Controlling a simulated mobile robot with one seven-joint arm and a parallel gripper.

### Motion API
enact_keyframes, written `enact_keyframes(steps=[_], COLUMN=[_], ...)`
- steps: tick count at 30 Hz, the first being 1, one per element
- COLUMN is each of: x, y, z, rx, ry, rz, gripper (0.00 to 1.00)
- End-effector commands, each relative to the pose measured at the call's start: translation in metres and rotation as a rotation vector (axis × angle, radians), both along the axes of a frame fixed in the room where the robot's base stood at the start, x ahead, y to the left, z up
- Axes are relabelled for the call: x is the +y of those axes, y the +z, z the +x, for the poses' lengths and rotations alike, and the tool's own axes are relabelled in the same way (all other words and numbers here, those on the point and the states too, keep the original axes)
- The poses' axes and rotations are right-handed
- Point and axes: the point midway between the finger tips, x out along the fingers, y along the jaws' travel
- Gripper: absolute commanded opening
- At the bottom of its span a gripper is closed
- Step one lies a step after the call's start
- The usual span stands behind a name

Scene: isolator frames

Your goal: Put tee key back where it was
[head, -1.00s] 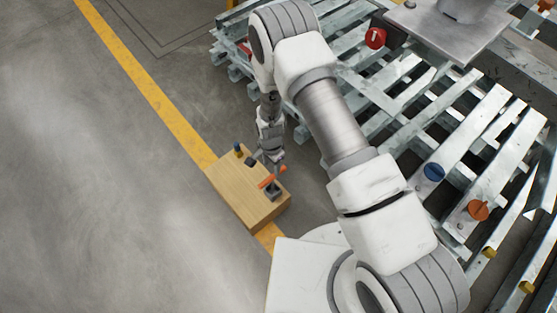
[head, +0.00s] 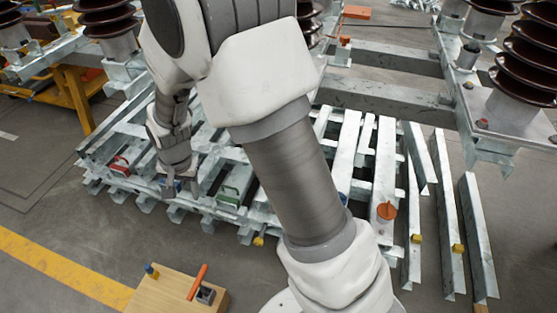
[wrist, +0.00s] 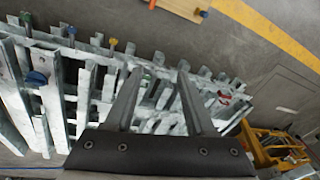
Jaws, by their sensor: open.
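An orange bar (head: 198,281), which looks like the tee key's handle, stands at a dark square socket (head: 206,295) on the wooden block (head: 165,295), at the lower left of the head view. Whether it is seated there I cannot tell. My gripper (head: 172,188) is away from the block, above the left part of the metal rack. In the wrist view my gripper (wrist: 158,98) has its two fingers apart with nothing between them. The wooden block also shows at the top of the wrist view (wrist: 182,6), cut by the edge.
The galvanized metal rack (head: 350,155) lies below my gripper, with a red part (head: 119,165), a green part (head: 231,194) and an orange knob (head: 386,211). Brown insulators (head: 525,60) stand at the back. Floor beside the yellow line (head: 60,267) is clear.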

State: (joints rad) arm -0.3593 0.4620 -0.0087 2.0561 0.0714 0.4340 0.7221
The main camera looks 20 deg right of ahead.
Motion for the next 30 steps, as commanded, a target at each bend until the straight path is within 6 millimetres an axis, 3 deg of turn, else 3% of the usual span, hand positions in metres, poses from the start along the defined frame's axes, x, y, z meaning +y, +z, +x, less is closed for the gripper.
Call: enact_keyframes(steps=[1, 6, 15, 24, 30], x=[-0.010, -0.042, -0.097, -0.141, -0.158], y=[0.024, 0.085, 0.169, 0.219, 0.230], z=[-0.002, -0.019, -0.074, -0.146, -0.187], rx=[-0.025, -0.084, -0.188, -0.283, -0.323], ry=[0.015, 0.085, 0.201, 0.309, 0.363], rz=[0.002, -0.012, -0.062, -0.147, -0.203], gripper=[0.55, 0.55, 0.55, 0.55, 0.55])
